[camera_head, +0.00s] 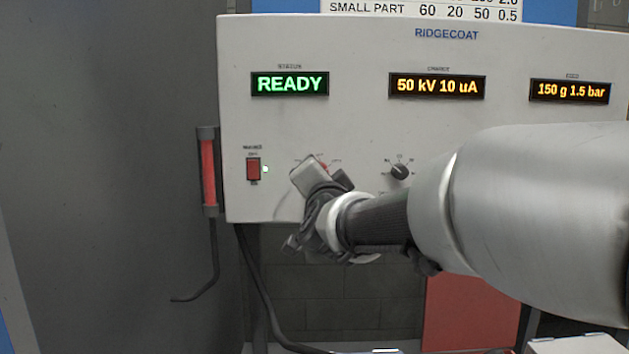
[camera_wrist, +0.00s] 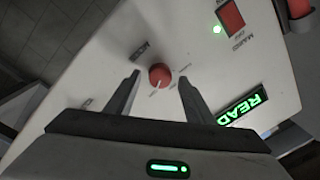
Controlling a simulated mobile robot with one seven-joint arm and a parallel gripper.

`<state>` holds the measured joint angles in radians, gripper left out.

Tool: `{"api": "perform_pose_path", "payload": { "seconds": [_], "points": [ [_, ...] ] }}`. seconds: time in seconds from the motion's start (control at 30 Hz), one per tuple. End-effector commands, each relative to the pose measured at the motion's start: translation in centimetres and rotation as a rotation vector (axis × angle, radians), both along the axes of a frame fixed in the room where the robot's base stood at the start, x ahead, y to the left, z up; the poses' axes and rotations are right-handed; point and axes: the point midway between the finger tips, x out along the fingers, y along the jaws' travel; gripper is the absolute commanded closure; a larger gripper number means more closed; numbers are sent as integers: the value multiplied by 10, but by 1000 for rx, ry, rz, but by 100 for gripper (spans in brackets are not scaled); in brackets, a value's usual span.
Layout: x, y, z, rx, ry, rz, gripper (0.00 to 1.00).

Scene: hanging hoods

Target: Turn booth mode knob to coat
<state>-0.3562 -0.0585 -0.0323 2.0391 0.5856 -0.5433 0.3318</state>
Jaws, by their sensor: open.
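A red round knob (camera_wrist: 160,74) sits on the pale control panel, between the two fingers of my gripper (camera_wrist: 159,79) in the wrist view. The fingers are open with a gap on each side of the knob. A pale pointer mark shows on the knob toward the lower left in that view. The small labels around it are too blurred to read. In the head view my gripper (camera_head: 318,176) is up against the panel below the READY display and hides most of the knob (camera_head: 324,167); only a sliver of red shows.
The panel (camera_head: 350,60) carries a lit READY display (camera_head: 290,84), a charge display (camera_head: 437,86) and a feed display (camera_head: 570,91). A red mains switch (camera_head: 253,169) is left of my gripper, a black knob (camera_head: 399,171) right.

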Motion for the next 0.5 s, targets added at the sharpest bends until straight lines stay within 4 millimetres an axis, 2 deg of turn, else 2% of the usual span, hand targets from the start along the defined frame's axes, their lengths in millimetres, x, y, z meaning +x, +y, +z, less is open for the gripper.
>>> {"api": "perform_pose_path", "payload": {
  "seconds": [0.17, 0.5],
  "points": [
    [-19, -1, 1, 1, -1, 1, 52],
    [-101, -4, -1, 1, -4, 0, 52]
  ]
}}
